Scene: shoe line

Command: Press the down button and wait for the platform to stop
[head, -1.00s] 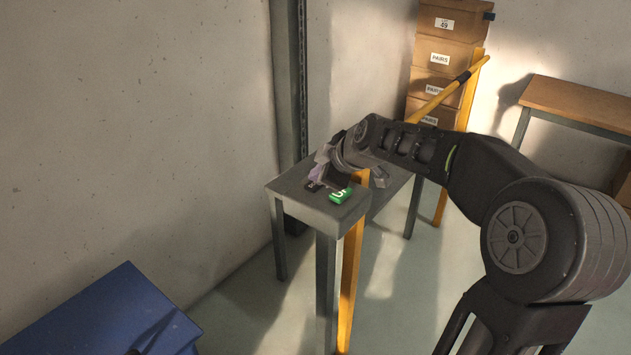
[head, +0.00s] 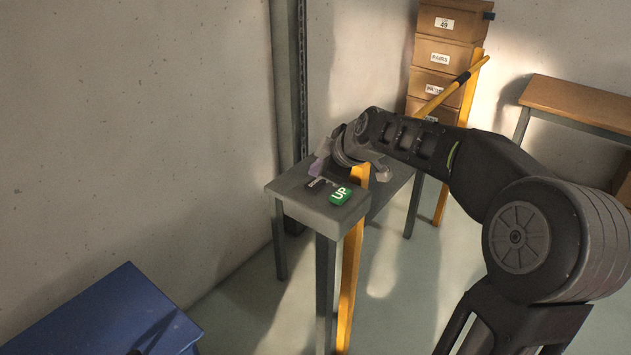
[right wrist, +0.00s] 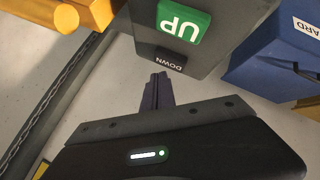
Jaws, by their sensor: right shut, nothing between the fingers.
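The button stand (head: 290,190) has a green UP button (head: 341,195) and a dark DOWN button (head: 317,184) on its grey top. Both labels also show in the right wrist view, UP (right wrist: 183,22) above DOWN (right wrist: 170,61). I cannot clearly make out the platform. My left gripper is not in view.
Stacked brown cartons (head: 437,55) stand at the back beside a yellow post and a sloping yellow bar (head: 450,92). A wooden-topped table (head: 580,105) is at the right. A blue box (head: 100,315) lies at lower left. A concrete wall is close on the left.

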